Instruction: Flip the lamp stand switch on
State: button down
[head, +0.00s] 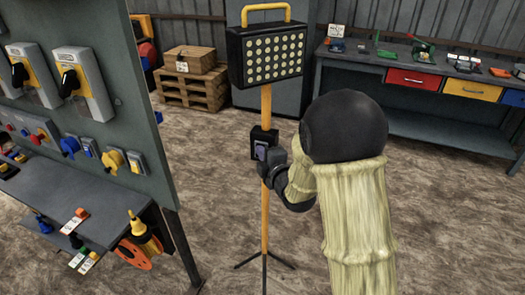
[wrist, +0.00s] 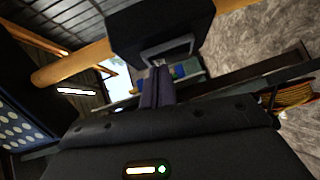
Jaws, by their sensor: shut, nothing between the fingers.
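The lamp stand has an orange-yellow pole (head: 266,210) on a thin black tripod, topped by a black lamp head (head: 266,58) with rows of pale round cells. A black switch box (head: 258,137) sits partway up the pole; it also shows close up in the wrist view (wrist: 160,28). The switch (wrist: 168,52) is in a grey frame on the box. My gripper (head: 266,155) is shut and empty in front of the box. Its fingertips (wrist: 158,72) are right by the switch frame; I cannot tell if they touch it. The switch's position is partly hidden by the fingers.
A grey panel (head: 90,90) with switches and a shelf stands at the left. A workbench (head: 400,65) with red, yellow and blue drawers is at the back right. A box on pallets (head: 193,90) stands at the back. The floor around the stand is clear.

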jog(key=shift+w+r, duration=0.1)
dwell(0.3)
jog(key=shift+w+d+g, duration=0.1)
jog(key=shift+w+g, duration=0.05)
jog(key=shift+g, duration=0.15)
jog(key=s+d+r+b, duration=0.1)
jog(key=s+d+r, duration=0.2)
jog(key=s, duration=0.8)
notch_tip(320, 180, up, 2)
jog(key=shift+s+d, duration=0.15)
jog(key=shift+s, duration=0.2)
jog(key=shift+d+m, duration=0.1)
jog(key=shift+m, duration=0.2)
